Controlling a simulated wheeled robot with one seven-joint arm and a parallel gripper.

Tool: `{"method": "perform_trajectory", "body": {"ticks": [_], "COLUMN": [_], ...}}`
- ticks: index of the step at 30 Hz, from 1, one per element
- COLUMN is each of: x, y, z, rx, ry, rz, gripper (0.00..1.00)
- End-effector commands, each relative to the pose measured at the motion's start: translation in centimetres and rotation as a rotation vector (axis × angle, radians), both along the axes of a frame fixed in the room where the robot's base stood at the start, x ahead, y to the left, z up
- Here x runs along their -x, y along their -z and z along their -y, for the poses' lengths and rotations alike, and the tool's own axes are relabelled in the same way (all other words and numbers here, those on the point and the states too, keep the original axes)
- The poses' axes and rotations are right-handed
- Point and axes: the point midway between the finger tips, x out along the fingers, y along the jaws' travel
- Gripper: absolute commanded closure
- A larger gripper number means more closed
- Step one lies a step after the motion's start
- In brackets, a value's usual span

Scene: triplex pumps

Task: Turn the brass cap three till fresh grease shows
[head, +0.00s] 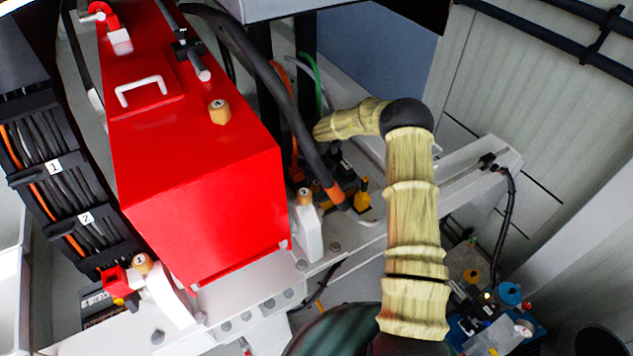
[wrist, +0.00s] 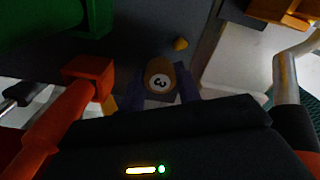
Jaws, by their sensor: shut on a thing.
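The brass cap three (wrist: 158,72) shows in the wrist view, its round end marked 3 facing the camera. My gripper (wrist: 160,92) is shut on it, with one dark finger on each side. A small yellow-orange nub (wrist: 180,44) sticks out of the dark surface just beyond the cap; I cannot tell whether it is grease or a fitting. In the head view my sleeved arm bends over and reaches left behind the black hose, so my gripper and cap three are hidden there.
The red pump housing (head: 205,190) fills the left of the head view, with a similar cap (head: 219,112) on top. More caps stand at its front (head: 141,263) and right side (head: 304,196). A thick black hose (head: 262,75) runs close to my forearm. An orange-red fitting (wrist: 88,76) sits left of my gripper.

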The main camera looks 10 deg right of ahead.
Motion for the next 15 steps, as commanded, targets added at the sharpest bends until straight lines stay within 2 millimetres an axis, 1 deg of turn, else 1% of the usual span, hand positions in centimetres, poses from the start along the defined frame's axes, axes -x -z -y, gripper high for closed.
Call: {"method": "perform_trajectory", "body": {"ticks": [1, 4, 15], "x": [-0.22, -0.20, -0.08], "y": [-0.29, -0.25, -0.32], "z": [-0.13, -0.11, -0.03], "rx": [-0.003, -0.002, -0.001], "ry": [-0.001, -0.001, -0.001], "rz": [0.007, 0.006, 0.002], "gripper": [0.65, 0.45, 0.45]}}
